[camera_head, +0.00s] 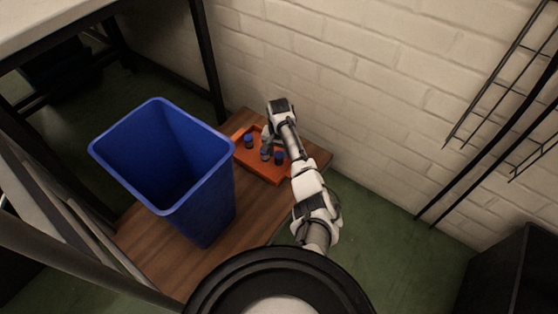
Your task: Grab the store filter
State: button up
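Two small blue cylinders stand in an orange tray (282,178) against the wall. One cylinder (249,141) is at the tray's left, the other (279,158) is nearer its middle right. Which of them, if either, is the store filter I cannot tell. My gripper (265,153) points down over the tray, between the two blue cylinders. Its fingers are small and partly merge with the tray, so I cannot tell whether they are open or hold something. My white and black arm covers part of the tray's right side.
A tall blue bin (185,170) stands on the wooden board (262,213), left of the tray. A white brick wall (360,85) is close behind the tray. A black wire rack (495,95) is at the right.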

notch_tip(320, 180, down, 2)
jog(key=shift+f, duration=0.2)
jog(key=c, duration=0.6)
jog(key=shift+r, duration=0.1)
